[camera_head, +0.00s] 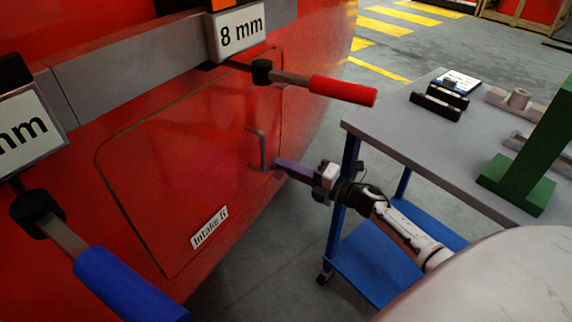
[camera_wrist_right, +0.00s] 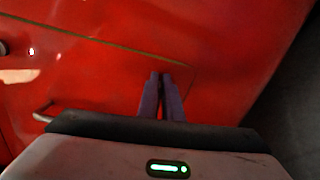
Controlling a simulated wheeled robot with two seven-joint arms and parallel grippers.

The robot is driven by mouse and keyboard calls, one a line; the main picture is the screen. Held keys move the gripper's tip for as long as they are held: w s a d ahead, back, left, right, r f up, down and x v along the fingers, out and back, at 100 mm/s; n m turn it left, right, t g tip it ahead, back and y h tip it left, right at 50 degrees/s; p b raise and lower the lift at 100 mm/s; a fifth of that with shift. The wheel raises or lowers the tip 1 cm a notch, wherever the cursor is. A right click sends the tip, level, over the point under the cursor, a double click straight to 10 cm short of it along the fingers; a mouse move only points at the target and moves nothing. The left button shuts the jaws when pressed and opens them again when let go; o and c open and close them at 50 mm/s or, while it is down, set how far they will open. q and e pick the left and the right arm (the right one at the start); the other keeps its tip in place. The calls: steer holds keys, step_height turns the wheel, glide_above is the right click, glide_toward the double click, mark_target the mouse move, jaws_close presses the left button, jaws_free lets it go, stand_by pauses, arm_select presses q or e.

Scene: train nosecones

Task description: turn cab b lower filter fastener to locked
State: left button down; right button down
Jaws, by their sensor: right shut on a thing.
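The red filter panel (camera_head: 180,170), labelled "Intake B" (camera_head: 209,227), is flush in the red nosecone and looks closed. A bent metal handle (camera_head: 258,148) stands on its right side. My right gripper (camera_head: 278,164) reaches in from the right, its purple fingers shut at the panel's right edge, just below the handle. In the right wrist view the fingers (camera_wrist_right: 162,84) point at the panel near its corner seam. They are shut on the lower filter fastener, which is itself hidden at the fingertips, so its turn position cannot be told. My left gripper is not in view.
A grey rail above carries "8 mm" plates (camera_head: 240,32), a red-handled tool (camera_head: 343,91) and a blue-handled tool (camera_head: 125,285). A grey-topped trolley (camera_head: 400,128) at right holds a green block (camera_head: 520,172). Floor between nosecone and trolley is clear.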

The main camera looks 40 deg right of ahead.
steer(key=shift+f+m, duration=0.2)
steer(key=shift+m, duration=0.8)
steer(key=c, duration=1.9)
jaws_free()
steer(key=shift+c, duration=0.2)
steer(key=v, duration=1)
steer(key=shift+s+p, duration=0.15)
steer(key=shift+p, duration=0.25)
